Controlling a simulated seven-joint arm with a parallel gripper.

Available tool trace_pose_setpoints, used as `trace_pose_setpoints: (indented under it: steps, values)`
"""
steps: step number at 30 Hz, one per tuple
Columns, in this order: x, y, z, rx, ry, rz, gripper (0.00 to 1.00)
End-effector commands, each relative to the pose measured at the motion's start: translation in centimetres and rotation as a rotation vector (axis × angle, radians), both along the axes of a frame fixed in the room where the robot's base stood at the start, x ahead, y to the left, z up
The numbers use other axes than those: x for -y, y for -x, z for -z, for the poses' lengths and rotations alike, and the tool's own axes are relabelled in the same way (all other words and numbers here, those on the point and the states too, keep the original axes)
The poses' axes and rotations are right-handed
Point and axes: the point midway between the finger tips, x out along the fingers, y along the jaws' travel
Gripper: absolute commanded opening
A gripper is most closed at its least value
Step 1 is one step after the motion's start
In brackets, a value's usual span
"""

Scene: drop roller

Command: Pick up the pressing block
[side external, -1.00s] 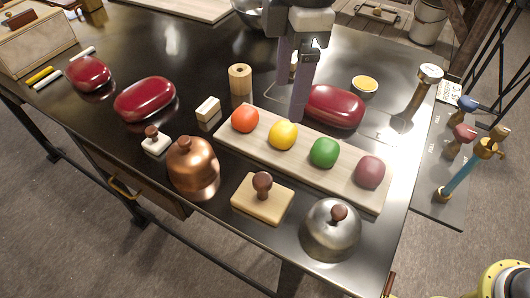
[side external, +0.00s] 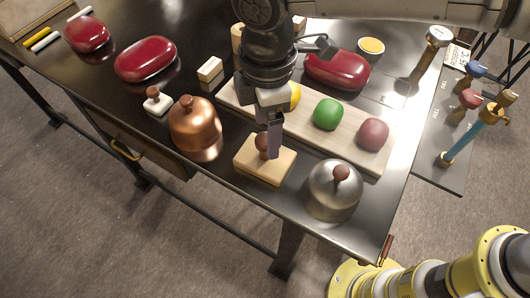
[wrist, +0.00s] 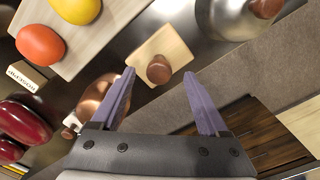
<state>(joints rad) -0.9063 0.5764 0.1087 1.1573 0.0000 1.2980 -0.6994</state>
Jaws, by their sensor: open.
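The pressing block (side external: 252,166) is a flat light-wood slab with a round brown knob on top, lying near the front edge of the dark table. It also shows in the wrist view (wrist: 174,50), with its knob ahead of and between the two finger lines. My gripper (side external: 273,150) is above the block, its fingers pointing down and partly covering the knob in the side view. In the wrist view my gripper (wrist: 158,95) has its two purple fingers spread with nothing between them. I cannot tell exactly how high the fingertips are over the knob.
A copper dome (side external: 194,135) stands just left of the block and a steel dome (side external: 334,192) just right. Behind lies a wooden board (side external: 300,125) with coloured balls. A small knobbed white stamp (side external: 157,104) and red oval pieces (side external: 145,59) are farther left.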

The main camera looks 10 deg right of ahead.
Motion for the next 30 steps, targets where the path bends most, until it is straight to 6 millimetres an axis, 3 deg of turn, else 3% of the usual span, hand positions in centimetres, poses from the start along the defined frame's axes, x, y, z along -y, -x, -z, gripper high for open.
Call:
trace_pose_setpoints:
  steps: [7,17,30]
  values:
    - [-0.2,-0.1,3.5,-0.002,0.002,0.0,0.78]
    - [-0.3,-0.1,4.0,-0.001,0.001,0.0,0.76]
    - [-0.3,-0.1,4.0,-0.001,0.001,0.0,0.0]
